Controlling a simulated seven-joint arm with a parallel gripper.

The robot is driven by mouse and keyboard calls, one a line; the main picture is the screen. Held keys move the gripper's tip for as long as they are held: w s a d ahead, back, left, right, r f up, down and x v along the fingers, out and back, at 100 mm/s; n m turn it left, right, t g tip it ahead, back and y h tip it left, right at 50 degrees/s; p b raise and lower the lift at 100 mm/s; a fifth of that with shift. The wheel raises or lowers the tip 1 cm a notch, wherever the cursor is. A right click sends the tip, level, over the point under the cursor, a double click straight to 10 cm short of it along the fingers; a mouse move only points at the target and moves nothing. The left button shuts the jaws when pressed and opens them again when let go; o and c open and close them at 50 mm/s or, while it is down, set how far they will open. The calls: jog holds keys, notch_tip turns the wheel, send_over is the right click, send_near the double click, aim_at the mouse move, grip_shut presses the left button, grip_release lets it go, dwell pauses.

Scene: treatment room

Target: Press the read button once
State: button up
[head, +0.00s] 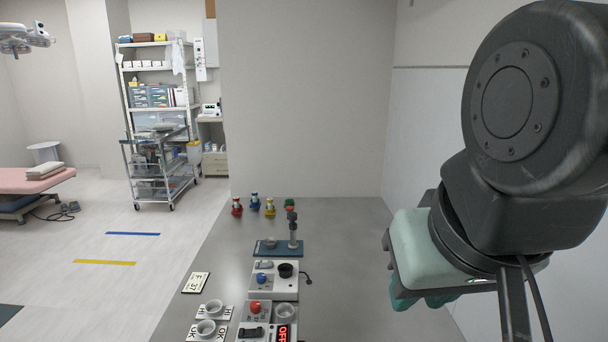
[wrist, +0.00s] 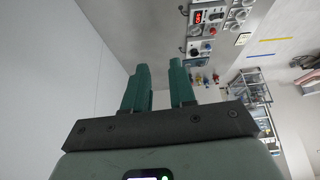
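Several small control units stand on the grey table. A white box (head: 284,289) carries a blue button (head: 261,278) and a black knob (head: 285,270). In front of it are a red button (head: 255,307) and a unit with a red lit display (head: 282,334) and a black switch (head: 252,331). No readable label shows which one is the read button. My gripper (head: 420,302) is at the right, well away from the units. In the wrist view its two green fingers (wrist: 160,78) are apart with nothing between them; the lit display (wrist: 198,18) shows beyond them.
A teal-based stand (head: 278,248) with an upright post is behind the white box. Several small coloured figures (head: 254,202) stand at the table's back edge. Round cups (head: 214,307) and a label plate (head: 196,283) lie left. The table's right side is clear.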

grip_shut()
dwell(1.0)
